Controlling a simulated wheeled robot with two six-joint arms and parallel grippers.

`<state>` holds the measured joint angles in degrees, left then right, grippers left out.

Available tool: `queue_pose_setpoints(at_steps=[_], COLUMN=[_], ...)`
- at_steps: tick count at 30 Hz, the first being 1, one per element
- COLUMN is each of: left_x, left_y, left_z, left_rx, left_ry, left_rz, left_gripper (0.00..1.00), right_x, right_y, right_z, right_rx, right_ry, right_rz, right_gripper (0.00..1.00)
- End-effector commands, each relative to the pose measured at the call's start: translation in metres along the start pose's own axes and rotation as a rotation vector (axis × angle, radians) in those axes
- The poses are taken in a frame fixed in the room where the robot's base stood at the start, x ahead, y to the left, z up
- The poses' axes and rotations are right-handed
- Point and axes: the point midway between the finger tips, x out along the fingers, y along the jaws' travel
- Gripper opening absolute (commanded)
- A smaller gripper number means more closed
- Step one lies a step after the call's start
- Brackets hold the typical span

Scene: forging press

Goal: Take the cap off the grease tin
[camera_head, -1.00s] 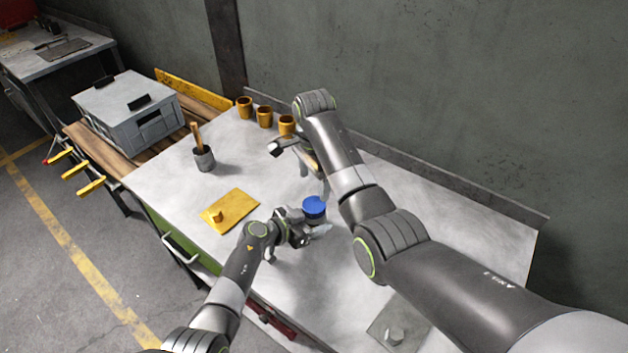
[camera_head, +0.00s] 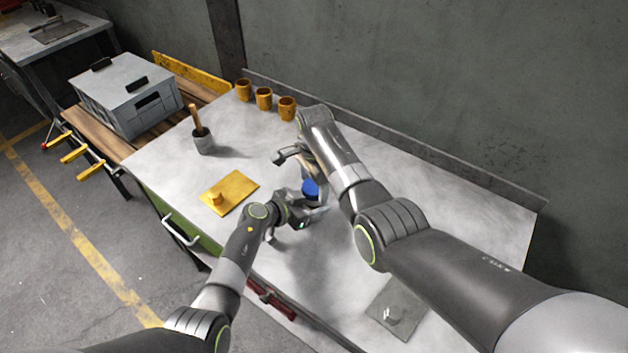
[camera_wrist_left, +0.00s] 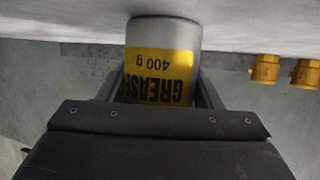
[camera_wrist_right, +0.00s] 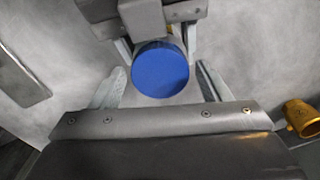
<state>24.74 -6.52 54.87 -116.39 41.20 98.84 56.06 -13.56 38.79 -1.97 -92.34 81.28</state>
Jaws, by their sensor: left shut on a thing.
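The grease tin (camera_wrist_left: 162,72) is a pale can with a yellow label, upside down in the left wrist view. My left gripper (camera_head: 310,210) is shut on its body. I cannot tell whether its base touches the bench. Its round blue cap (camera_wrist_right: 160,68) is on top, and shows partly in the head view (camera_head: 310,188). My right gripper (camera_wrist_right: 160,88) is open, pointing down over the tin, with a finger on either side of the cap and gaps between. In the head view, the right gripper partly hides the cap.
A yellow plate with a knob (camera_head: 230,192) lies left of the tin. A grey pot with a wooden handle (camera_head: 202,140) and several brass cups (camera_head: 264,99) stand farther back. A grey plate (camera_head: 397,308) lies at front right. Bare bench (camera_head: 300,270) lies in front.

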Motion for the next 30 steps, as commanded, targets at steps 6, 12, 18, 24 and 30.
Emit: queue_pose_setpoints(at_steps=[6,12,18,24,30], left_x=[-0.0002,-0.0002,-0.0002,-0.0003,-0.0003], left_y=[-0.0003,-0.0004,-0.0004,-0.0005,-0.0006], left_z=[0.0004,0.0004,0.0004,0.0005,0.0005], left_rx=[0.001,0.001,0.001,0.001,0.001], left_ry=[-0.001,-0.001,-0.001,-0.001,-0.001], left_rz=[-0.001,-0.001,-0.001,-0.001,-0.001], left_gripper=[0.0,0.0,0.0,0.0,0.0], right_x=[-0.0001,-0.0002,-0.0003,-0.0006,-0.0007], right_y=[0.0001,0.0001,0.0001,0.0001,0.0], right_z=[-0.0002,-0.0002,-0.0002,-0.0004,-0.0005], right_rx=[0.0,-0.009,-0.203,-0.524,-0.79], right_ry=[0.0,0.0,0.0,0.0,0.0], right_rz=[0.0,0.0,0.001,0.001,0.001], right_gripper=[0.41,0.27,0.27,0.27,0.27])
